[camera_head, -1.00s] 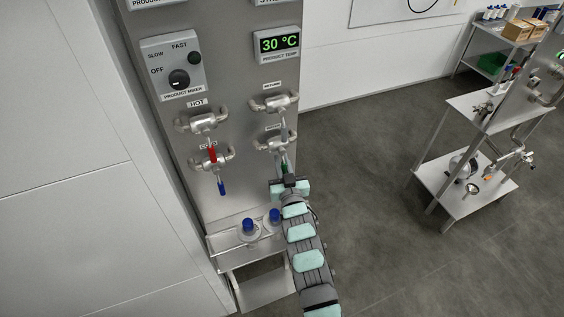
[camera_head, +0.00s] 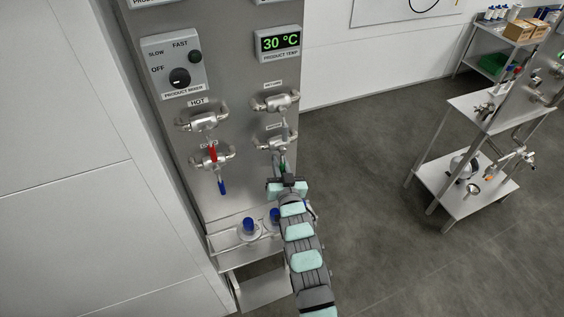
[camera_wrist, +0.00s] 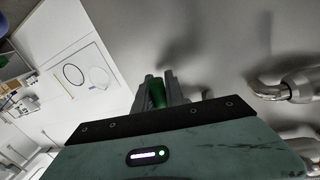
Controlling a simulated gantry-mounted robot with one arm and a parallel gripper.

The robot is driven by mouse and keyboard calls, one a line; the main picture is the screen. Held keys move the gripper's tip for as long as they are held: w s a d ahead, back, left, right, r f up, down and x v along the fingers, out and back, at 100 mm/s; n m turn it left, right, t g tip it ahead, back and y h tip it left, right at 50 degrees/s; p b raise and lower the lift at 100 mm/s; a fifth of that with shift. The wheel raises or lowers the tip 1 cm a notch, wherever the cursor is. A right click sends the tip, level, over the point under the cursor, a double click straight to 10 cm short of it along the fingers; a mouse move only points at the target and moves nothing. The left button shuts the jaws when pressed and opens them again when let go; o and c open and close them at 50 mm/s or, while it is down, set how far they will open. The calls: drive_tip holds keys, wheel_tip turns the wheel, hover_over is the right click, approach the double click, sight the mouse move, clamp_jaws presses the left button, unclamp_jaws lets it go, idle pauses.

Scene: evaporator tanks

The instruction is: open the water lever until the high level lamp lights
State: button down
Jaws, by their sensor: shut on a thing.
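A valve (camera_head: 275,145) at the lower right of the steel panel has a green-handled lever (camera_head: 282,167) hanging down; the label above it is too small to read. My gripper (camera_head: 284,174) is shut on this green lever from below. In the wrist view the green handle (camera_wrist: 157,93) stands between the two fingers (camera_wrist: 160,88). I cannot identify a high level lamp in these views. A round dark green lamp or button (camera_head: 195,57) sits on the product mixer box and looks unlit.
Red-handled (camera_head: 212,152) and blue-handled (camera_head: 222,187) levers hang to the left. Another valve (camera_head: 275,102) is just above. Blue-capped bottles (camera_head: 249,229) stand on a shelf below, close to my arm. Open floor (camera_head: 370,170) lies to the right.

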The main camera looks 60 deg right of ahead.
drive_tip(key=w+a+m, duration=0.1)
drive_tip(key=m, duration=0.1)
drive_tip(key=a+r+m+y, duration=0.1)
drive_tip(key=m, duration=0.1)
drive_tip(key=w+a+m, duration=0.1)
drive_tip(key=m, duration=0.2)
drive_tip(key=shift+w+r+y, duration=0.3)
drive_tip(key=shift+w+r, duration=0.05)
drive_tip(key=shift+r, duration=0.05)
drive_tip(key=shift+w+a+r+m+y, duration=0.2)
drive_tip(key=shift+r+m, duration=0.1)
drive_tip(key=shift+m, duration=0.25)
drive_tip(key=shift+w+a+r+m+y, duration=0.15)
drive_tip(key=shift+r+m, duration=0.1)
drive_tip(key=shift+m, duration=0.3)
drive_tip(key=c, duration=1.4)
unclamp_jaws()
drive_tip(key=shift+s+a, duration=0.1)
drive_tip(key=b+v, duration=0.2)
drive_tip(key=v, duration=0.8)
drive_tip(key=shift+s+a, duration=0.2)
drive_tip(key=shift+s, duration=0.05)
